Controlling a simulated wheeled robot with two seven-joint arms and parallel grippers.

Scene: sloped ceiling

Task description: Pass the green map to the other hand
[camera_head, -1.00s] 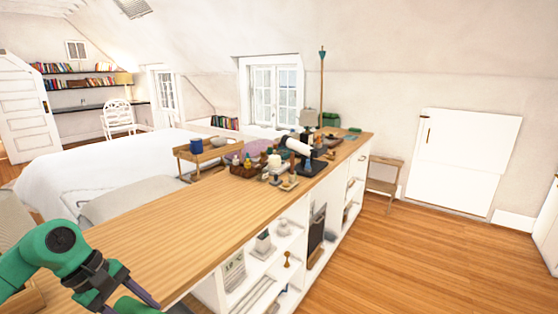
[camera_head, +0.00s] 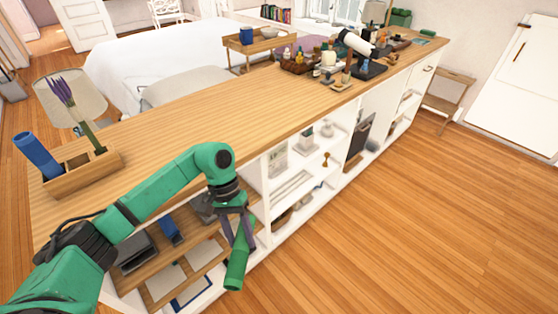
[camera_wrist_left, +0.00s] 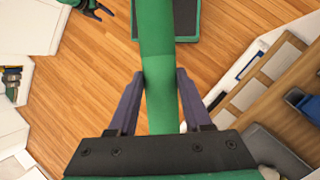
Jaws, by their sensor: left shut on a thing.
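The green map (camera_head: 238,262) is a rolled tube. It hangs tilted below my left gripper (camera_head: 240,240) in the head view, in front of the shelf side of the long wooden-topped cabinet. The left gripper is shut on it. In the left wrist view, the map (camera_wrist_left: 157,70) runs up from between the two dark fingers of the left gripper (camera_wrist_left: 160,78). A dark gripper at the end of a green arm, which looks like my right gripper (camera_wrist_left: 92,9), shows small at the top left there. Its jaw state is unclear. It is out of the head view.
The long cabinet (camera_head: 185,115) has open shelves with books and small items. A wooden box (camera_head: 85,178) with a blue cylinder and flowers stands at its near left end. Several small objects crowd its far end. The wooden floor (camera_head: 400,230) at the right is clear.

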